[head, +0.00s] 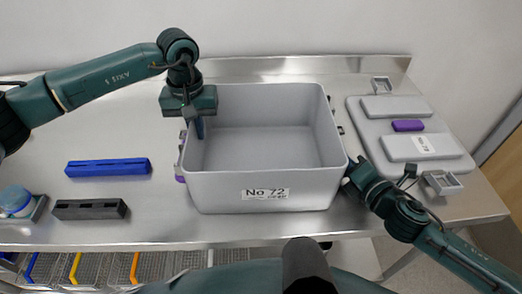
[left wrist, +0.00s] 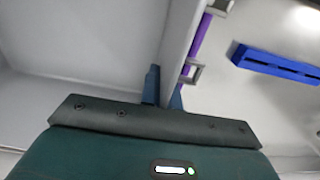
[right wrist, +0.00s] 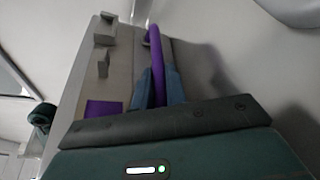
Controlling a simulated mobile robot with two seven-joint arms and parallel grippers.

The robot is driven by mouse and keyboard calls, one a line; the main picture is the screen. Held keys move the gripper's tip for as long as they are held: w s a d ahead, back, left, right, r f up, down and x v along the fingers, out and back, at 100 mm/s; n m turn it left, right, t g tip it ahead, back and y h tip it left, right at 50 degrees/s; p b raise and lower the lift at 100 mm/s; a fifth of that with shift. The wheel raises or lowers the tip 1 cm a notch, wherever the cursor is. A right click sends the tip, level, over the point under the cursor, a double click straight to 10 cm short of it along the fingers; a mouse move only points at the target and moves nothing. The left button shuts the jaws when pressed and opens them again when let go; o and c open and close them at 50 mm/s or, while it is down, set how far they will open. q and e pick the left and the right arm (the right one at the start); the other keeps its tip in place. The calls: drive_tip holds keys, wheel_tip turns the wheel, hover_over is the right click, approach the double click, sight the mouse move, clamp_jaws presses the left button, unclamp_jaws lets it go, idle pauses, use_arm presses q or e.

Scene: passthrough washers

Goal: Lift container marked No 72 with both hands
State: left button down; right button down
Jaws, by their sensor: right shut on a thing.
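The grey open container marked No 72 (head: 265,180) stands level on the steel table, and its inside is empty. My left gripper (head: 197,127) points down at its left wall. In the left wrist view, the wall's rim (left wrist: 185,45) runs between its two blue fingers (left wrist: 165,92), one inside and one outside; whether they press on it is unclear. My right gripper (head: 351,175) is at the container's right side, low by the front corner. In the right wrist view it is shut on a purple handle (right wrist: 157,50) at the container's side.
A blue bar (head: 108,167) and a black bar (head: 90,209) lie left of the container. A grey lid (head: 410,135) with a purple patch lies to the right. A blue-topped object (head: 16,202) stands at the left edge. Wire baskets (head: 100,269) hang below the table.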

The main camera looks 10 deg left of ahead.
use_arm(q)
drive_tip(key=shift+w+r, duration=0.1)
drive_tip(key=shift+r, duration=0.1)
use_arm(e)
drive_tip(key=shift+w+r, duration=0.1)
drive_tip(key=shift+r, duration=0.2)
